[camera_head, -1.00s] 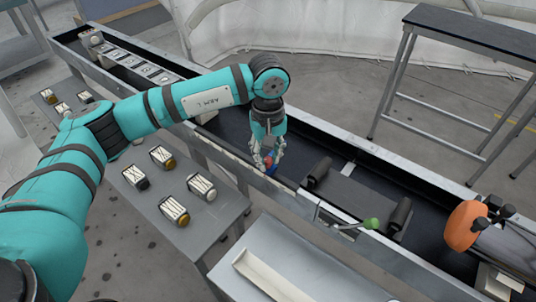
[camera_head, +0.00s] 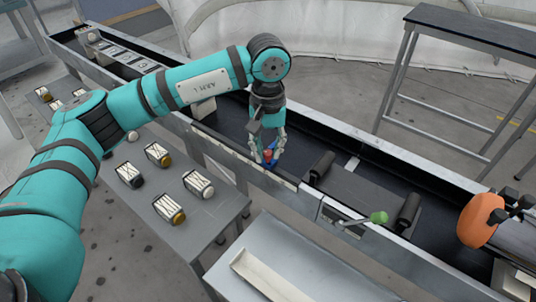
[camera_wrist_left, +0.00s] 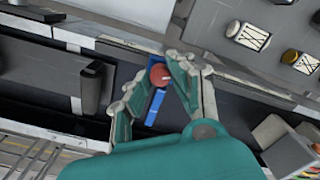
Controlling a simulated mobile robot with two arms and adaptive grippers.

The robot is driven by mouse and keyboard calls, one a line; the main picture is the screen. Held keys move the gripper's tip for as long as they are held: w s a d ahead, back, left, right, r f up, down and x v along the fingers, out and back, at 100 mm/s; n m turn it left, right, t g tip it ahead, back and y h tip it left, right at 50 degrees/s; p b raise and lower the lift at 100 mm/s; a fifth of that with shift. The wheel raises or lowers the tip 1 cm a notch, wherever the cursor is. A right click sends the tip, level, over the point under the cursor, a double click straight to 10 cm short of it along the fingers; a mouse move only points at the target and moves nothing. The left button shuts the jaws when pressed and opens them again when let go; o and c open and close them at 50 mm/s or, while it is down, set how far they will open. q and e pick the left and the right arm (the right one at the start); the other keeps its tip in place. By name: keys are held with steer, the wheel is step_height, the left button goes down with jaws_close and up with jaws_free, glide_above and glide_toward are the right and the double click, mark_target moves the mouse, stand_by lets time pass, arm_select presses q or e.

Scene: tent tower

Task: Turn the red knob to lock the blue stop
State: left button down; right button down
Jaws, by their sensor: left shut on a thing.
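The red knob (camera_wrist_left: 160,75) sits on the blue stop (camera_wrist_left: 155,108) at the near rail of the conveyor trough. In the head view the red knob (camera_head: 267,155) and the blue stop (camera_head: 271,164) show small, partly covered by my fingers. My left gripper (camera_head: 268,154) points down over them. In the left wrist view the two fingers of my left gripper (camera_wrist_left: 158,88) stand either side of the red knob, shut on it. My right gripper is in neither view.
The conveyor trough (camera_head: 225,128) runs diagonally, with rollers and a green-handled lever (camera_head: 378,217) to the right. An orange wheel (camera_head: 481,220) stands further right. A black-topped table (camera_head: 480,42) stands behind.

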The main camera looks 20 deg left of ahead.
mark_target(268, 151)
arm_select(q)
steer(key=shift+m+b, duration=0.6)
steer(key=shift+m, duration=0.3)
steer(key=c, duration=1.1)
jaws_free()
steer(key=shift+c, duration=0.2)
steer(key=shift+r, duration=0.15)
step_height(268, 151, up, 12)
